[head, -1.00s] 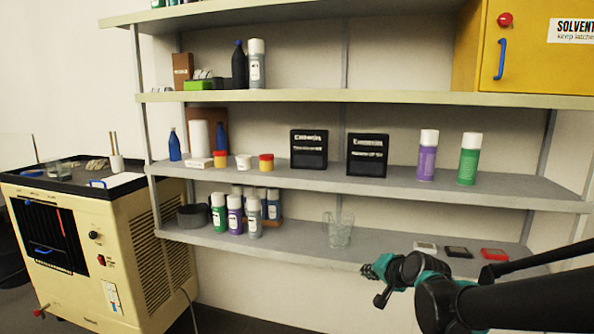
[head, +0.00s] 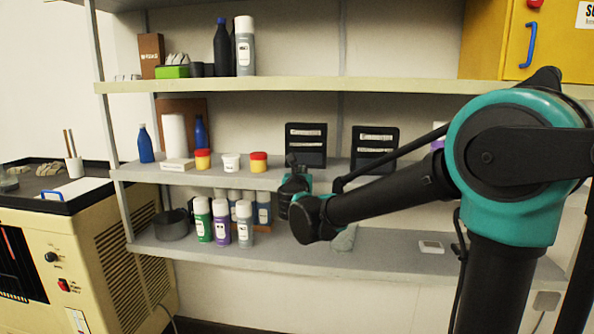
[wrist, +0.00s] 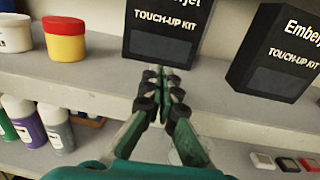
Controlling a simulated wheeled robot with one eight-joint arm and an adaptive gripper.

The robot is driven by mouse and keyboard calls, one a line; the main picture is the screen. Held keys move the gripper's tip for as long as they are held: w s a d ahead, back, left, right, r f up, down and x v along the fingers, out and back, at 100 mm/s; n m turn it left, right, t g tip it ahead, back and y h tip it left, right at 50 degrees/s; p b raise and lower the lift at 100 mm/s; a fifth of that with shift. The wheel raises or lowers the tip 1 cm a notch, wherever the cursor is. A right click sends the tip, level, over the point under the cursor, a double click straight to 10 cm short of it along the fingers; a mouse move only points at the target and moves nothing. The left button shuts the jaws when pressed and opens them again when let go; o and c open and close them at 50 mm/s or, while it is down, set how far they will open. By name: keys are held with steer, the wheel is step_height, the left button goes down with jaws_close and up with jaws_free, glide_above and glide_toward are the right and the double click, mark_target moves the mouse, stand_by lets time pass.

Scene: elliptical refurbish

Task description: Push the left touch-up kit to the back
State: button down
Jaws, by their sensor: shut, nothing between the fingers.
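The left touch-up kit (head: 306,137) is a black box standing upright on the middle shelf. It fills the top middle of the wrist view (wrist: 164,30), with its label facing me. The right touch-up kit (head: 374,150) is a matching black box to its right, also in the wrist view (wrist: 280,55). My gripper (wrist: 162,76) is shut and empty, its fingertips at the lower front of the left kit. I cannot tell whether they touch it. In the head view my gripper (head: 292,162) is small and partly hides the lower left of that kit.
To the left on the shelf are a red and yellow tub (head: 258,162), a white tub (head: 231,162) and a blue bottle (head: 145,143). Spray cans (head: 222,220) stand on the shelf below. Another shelf (head: 300,85) runs above the kits. Bare shelf (wrist: 110,65) shows left of the left kit.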

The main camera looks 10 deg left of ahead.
glide_toward(306, 157)
steer(key=shift+w+a+f, duration=0.1)
steer(key=shift+w, duration=1.55)
steer(key=shift+w, duration=1.05)
steer(key=shift+w, duration=0.35)
steer(key=shift+w, duration=0.15)
